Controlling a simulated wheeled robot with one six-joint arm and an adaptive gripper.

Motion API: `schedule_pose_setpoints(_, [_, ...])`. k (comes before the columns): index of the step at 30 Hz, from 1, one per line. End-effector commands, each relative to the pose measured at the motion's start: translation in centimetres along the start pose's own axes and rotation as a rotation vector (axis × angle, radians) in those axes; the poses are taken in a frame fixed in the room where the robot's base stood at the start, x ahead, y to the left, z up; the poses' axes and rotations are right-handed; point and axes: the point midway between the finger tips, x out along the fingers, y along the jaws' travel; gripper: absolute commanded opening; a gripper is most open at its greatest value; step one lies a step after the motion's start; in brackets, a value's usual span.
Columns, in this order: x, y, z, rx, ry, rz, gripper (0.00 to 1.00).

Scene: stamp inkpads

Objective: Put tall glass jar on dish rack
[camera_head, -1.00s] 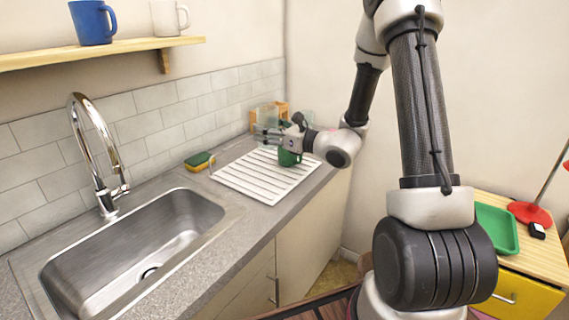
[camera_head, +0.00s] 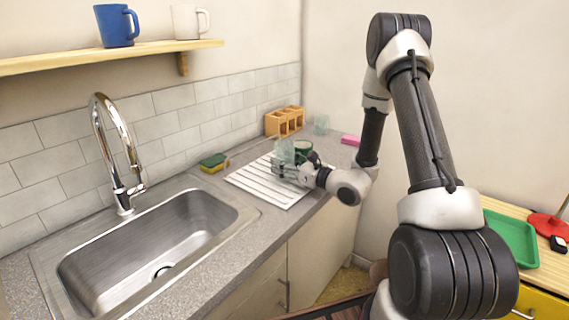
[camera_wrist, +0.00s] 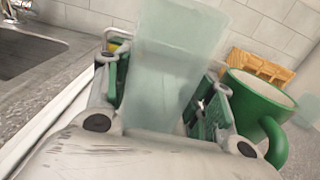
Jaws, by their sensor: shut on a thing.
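The tall glass jar (camera_head: 285,148) is a pale, see-through vessel held between the fingers of my gripper (camera_head: 283,168). In the wrist view the jar (camera_wrist: 170,62) rises between the two fingers and looks tilted in the picture. The white ribbed dish rack (camera_head: 256,188) lies on the counter, under and in front of the gripper. The gripper is low over the rack's far right part. I cannot tell whether the jar's base touches the rack, as the gripper hides it.
A green mug (camera_head: 306,152) stands close beside the gripper; the wrist view shows the mug (camera_wrist: 258,98) just right of the fingers. Wooden holder (camera_head: 284,122), another glass (camera_head: 321,124) and a pink block (camera_head: 351,140) are behind. The sponge (camera_head: 213,162) and sink (camera_head: 150,240) are left.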

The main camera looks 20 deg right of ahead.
Motion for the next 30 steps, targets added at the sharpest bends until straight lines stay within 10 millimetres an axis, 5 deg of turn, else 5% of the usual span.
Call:
schedule_pose_setpoints(2, [0.0, 0.0, -0.2, 0.0, 0.0, 0.0, 0.2])
schedule_pose_setpoints(3, [0.0, 0.0, -0.2, 0.0, 0.0, 0.0, 0.61])
schedule_pose_setpoints(4, [0.0, 0.0, -0.2, 0.0, 0.0, 0.0, 0.63])
schedule_pose_setpoints(16, [-0.4, 0.0, 0.1, 0.002, 0.001, -0.001, 0.63])
schedule_pose_setpoints(30, [-9.9, -0.1, 0.1, 0.002, 0.0, -0.005, 0.63])
